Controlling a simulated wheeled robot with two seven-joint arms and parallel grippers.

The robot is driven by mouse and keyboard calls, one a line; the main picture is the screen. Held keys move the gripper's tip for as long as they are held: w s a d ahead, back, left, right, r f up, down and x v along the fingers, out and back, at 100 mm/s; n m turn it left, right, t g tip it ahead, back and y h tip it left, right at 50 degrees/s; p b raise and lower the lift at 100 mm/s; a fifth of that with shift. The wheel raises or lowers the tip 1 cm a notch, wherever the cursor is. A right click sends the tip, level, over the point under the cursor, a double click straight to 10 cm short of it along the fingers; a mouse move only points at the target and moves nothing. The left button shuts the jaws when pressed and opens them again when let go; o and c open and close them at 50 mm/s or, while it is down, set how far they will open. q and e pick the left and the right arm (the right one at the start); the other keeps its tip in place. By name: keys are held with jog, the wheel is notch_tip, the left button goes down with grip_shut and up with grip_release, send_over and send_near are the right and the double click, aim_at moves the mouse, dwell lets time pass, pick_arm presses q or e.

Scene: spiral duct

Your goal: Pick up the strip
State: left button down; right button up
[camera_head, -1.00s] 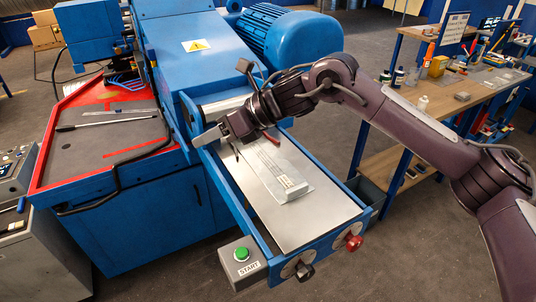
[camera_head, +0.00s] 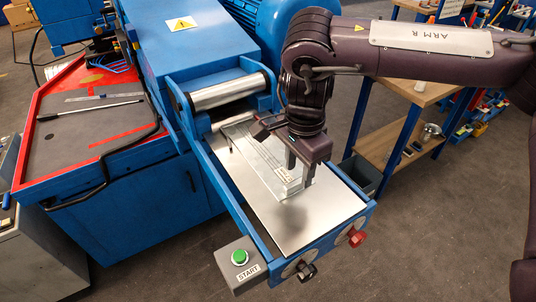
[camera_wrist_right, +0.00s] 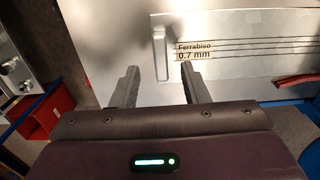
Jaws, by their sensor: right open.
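The strip (camera_head: 258,150) is a pale metal piece with long lines on it, lying on the bright metal tray of the blue machine. My right gripper (camera_head: 299,170) points down over its near end and hides part of it. In the right wrist view the strip (camera_wrist_right: 240,42) carries a label reading "Ferrabiso 0.7 mm", and a raised tab stands at its end. There the right gripper (camera_wrist_right: 159,76) is open and empty, its fingers apart and in line with the tab, which lies beyond the fingertips. The left gripper is not in view.
A roller (camera_head: 228,91) spans the machine above the tray (camera_head: 297,230). A grey box with a green START button (camera_head: 239,257) and black and red knobs (camera_head: 356,238) sit at the front. A red-handled tool (camera_wrist_right: 296,80) lies near the tray's edge. A workbench (camera_head: 400,130) stands at right.

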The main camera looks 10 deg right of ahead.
aim_at(296, 181)
jog(key=shift+f+p, duration=0.65)
jog(key=shift+f, duration=1.25)
jog(key=shift+a, duration=0.1)
grip_shut()
